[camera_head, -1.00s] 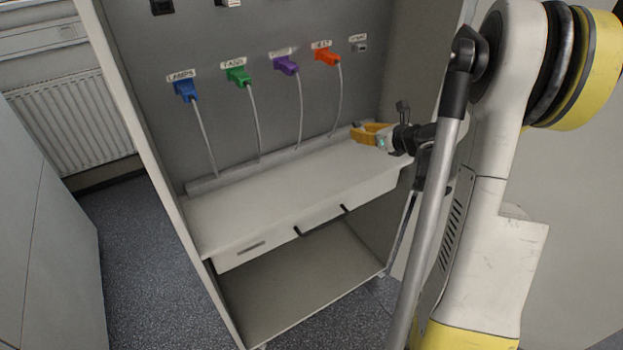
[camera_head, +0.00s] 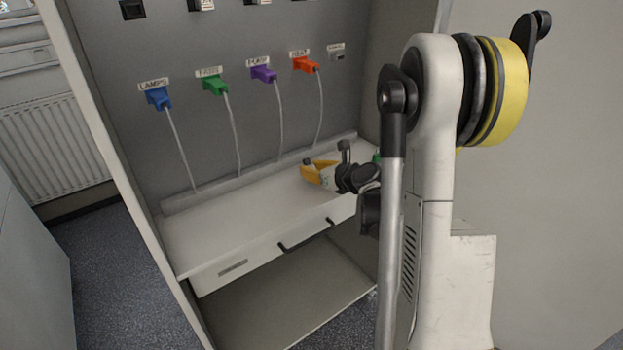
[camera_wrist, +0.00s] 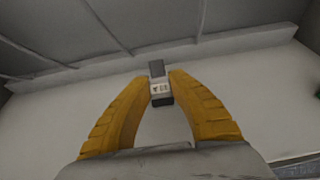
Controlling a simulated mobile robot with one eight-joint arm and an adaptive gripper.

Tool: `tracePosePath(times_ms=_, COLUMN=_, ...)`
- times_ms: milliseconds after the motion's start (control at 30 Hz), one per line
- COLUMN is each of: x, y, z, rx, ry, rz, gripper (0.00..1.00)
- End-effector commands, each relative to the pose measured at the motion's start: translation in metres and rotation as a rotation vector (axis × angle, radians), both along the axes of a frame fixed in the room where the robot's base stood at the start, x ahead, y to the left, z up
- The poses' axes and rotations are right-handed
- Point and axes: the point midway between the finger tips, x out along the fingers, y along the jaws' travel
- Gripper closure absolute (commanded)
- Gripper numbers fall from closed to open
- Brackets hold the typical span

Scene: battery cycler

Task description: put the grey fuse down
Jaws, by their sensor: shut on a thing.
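My gripper (camera_head: 308,168) has yellow fingers and is over the right part of the white shelf (camera_head: 215,225) in the cabinet. In the wrist view my gripper (camera_wrist: 160,90) is shut on the small grey fuse (camera_wrist: 157,68), which has a white label with dark marks. The fuse sits between the fingertips, with the pale shelf (camera_wrist: 60,125) behind it. I cannot tell whether the fuse touches the shelf. In the head view a small dark grey piece at the fingertips may be the fuse.
Blue (camera_head: 159,98), green (camera_head: 215,85), purple (camera_head: 264,74) and orange (camera_head: 305,65) plugs hang cables down the back panel to the ledge behind the shelf. The left and middle of the shelf are clear. A drawer front with a dark handle (camera_head: 305,235) is below.

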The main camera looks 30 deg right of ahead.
Motion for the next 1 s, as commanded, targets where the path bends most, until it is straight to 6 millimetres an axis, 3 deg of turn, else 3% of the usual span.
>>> tracePosePath(times_ms=33, x=0.000, y=0.000, z=-0.014, rx=0.000, ry=0.000, rz=0.000, gripper=1.00)
tracePosePath(times_ms=100, x=0.000, y=0.000, z=-0.021, rx=0.000, ry=0.000, rz=0.000, gripper=1.00)
tracePosePath(times_ms=467, x=0.000, y=0.000, z=-0.024, rx=0.000, ry=0.000, rz=0.000, gripper=1.00)
tracePosePath(times_ms=500, x=0.000, y=0.000, z=-0.023, rx=0.000, ry=0.000, rz=0.000, gripper=0.68)
tracePosePath(times_ms=533, x=0.000, y=0.000, z=-0.023, rx=0.000, ry=0.000, rz=0.000, gripper=0.59)
tracePosePath(times_ms=900, x=0.000, y=0.000, z=-0.019, rx=-0.001, ry=0.000, rz=0.000, gripper=0.59)
tracePosePath(times_ms=1000, x=-0.012, y=-0.001, z=-0.013, rx=-0.001, ry=0.001, rz=-0.002, gripper=0.59)
